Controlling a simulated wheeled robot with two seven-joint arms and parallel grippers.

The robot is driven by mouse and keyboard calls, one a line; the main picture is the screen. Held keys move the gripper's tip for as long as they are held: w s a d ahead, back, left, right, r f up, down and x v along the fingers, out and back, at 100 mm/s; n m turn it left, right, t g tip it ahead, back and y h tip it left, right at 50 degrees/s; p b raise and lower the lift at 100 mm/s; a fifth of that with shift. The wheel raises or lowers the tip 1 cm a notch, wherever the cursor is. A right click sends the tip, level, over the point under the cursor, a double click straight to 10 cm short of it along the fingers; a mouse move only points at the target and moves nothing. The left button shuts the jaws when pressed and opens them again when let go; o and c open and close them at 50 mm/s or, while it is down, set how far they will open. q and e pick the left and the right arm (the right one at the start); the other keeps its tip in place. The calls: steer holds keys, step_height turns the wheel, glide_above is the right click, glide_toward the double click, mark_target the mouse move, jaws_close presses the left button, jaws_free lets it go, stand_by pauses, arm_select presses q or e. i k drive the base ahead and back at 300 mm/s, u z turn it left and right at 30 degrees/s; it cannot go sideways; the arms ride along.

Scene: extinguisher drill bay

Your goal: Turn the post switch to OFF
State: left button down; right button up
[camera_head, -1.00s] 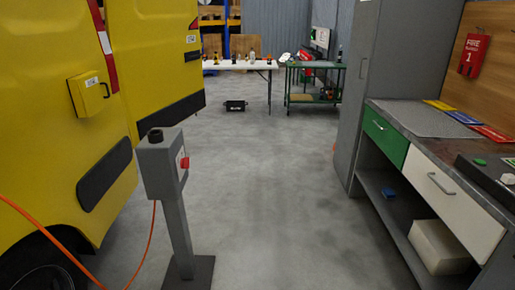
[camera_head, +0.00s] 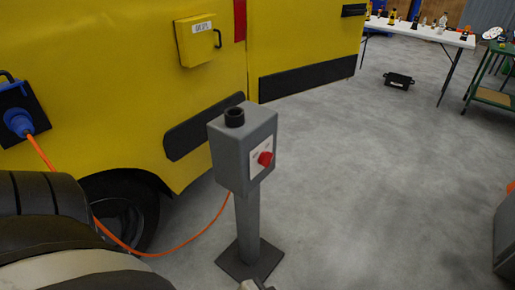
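The post switch (camera_head: 243,150) is a grey box on a grey post, standing upright on a flat dark base plate in the middle of the head view. Its right-hand face carries a white label plate with a red knob (camera_head: 265,158). The lettering is too small to read, so I cannot tell the knob's setting. A dark round socket sits on top of the box. My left arm comes in at the lower left. A small grey tip, which seems to be my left gripper (camera_head: 256,285), shows at the bottom edge below the post, apart from the knob. My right gripper is out of view.
A yellow vehicle (camera_head: 300,35) stands behind the post. An orange cable (camera_head: 165,252) runs from a blue plug (camera_head: 18,122) on the vehicle toward the post. A white table (camera_head: 420,30) stands at the back right.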

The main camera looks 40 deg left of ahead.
mark_target(265, 159)
steer(key=u, duration=0.95)
steer(key=i, duration=0.85)
steer(key=u, duration=0.9)
